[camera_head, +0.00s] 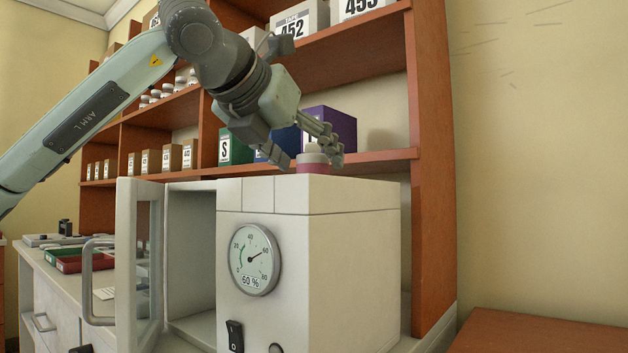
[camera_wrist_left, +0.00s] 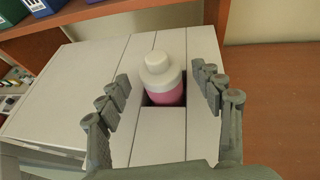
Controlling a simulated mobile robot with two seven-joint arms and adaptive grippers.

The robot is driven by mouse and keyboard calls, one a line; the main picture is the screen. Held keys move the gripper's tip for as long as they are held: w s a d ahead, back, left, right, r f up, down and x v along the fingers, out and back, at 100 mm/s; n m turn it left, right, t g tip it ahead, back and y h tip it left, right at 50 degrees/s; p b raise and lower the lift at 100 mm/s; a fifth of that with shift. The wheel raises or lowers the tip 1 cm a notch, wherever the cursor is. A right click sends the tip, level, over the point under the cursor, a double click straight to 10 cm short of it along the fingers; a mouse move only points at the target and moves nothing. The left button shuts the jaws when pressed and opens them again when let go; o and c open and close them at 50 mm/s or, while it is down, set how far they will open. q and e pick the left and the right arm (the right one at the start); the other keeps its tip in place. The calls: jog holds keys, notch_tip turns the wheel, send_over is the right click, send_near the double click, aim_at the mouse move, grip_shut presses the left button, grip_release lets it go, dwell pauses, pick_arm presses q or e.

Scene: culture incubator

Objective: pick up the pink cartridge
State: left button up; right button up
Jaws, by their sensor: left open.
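The pink cartridge (camera_head: 312,161) has a white cap and stands upright in a slot in the top of the white incubator (camera_head: 350,240). In the left wrist view the cartridge (camera_wrist_left: 164,82) sits in a dark rectangular opening, its lower part hidden in it. My left gripper (camera_head: 330,152) is above the incubator top, close to the cartridge. In the left wrist view its open fingers (camera_wrist_left: 160,95) stand on both sides of the cartridge with gaps, not touching it. My right gripper is not in view.
The incubator's glass door (camera_head: 140,265) is open at the left. A wooden shelf (camera_head: 385,158) with green, blue and purple boxes (camera_head: 335,125) stands right behind the incubator. A red tray (camera_head: 80,261) lies on the counter at left. Free wall is at the right.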

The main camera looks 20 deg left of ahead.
pick_arm(q)
jog(key=shift+x, duration=1.2)
jog(key=shift+d, duration=0.1)
jog(key=c, duration=1.3)
jog(key=shift+r, duration=0.1)
